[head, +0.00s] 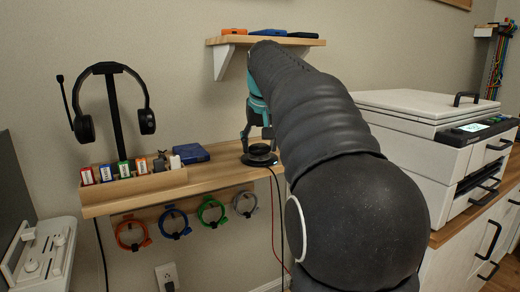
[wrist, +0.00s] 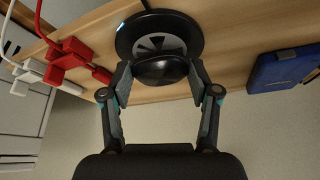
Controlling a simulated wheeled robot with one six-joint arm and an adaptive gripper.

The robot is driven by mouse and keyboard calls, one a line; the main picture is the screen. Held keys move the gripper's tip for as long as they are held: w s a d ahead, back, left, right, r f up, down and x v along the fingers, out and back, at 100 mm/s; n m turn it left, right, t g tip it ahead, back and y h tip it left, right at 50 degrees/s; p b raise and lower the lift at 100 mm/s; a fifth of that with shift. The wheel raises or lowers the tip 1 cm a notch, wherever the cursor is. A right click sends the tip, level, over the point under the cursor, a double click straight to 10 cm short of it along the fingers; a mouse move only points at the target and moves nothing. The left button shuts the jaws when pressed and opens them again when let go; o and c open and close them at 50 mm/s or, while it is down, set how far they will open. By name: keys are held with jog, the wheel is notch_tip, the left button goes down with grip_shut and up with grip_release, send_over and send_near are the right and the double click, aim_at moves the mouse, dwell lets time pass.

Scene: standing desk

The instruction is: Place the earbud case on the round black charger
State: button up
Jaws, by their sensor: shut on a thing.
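The round black charger (wrist: 126,43) lies on the wooden shelf, with a grey ring pattern on its top and a small light on its rim. It also shows in the head view (head: 259,160). My gripper (wrist: 160,76) is shut on the dark rounded earbud case (wrist: 162,70), one finger on each side of it. In the wrist view the case overlaps the near part of the charger. In the head view the case (head: 259,148) is just above the charger; I cannot tell whether they touch.
A blue box (head: 190,153) lies left of the charger, beyond a wooden tray (head: 135,188) of small coloured boxes. Red plugs (wrist: 72,58) and white plugs (wrist: 32,70) lie on the charger's other side. A headset stand (head: 118,120) rises behind the tray. A small shelf (head: 225,41) is above.

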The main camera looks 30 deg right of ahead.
jog(key=shift+f, duration=0.35)
jog(key=shift+f, duration=0.1)
jog(key=o, duration=1.1)
jog(key=shift+o, duration=0.2)
jog(key=p+v, duration=0.2)
jog(key=v, duration=1)
jog(key=shift+a, duration=0.1)
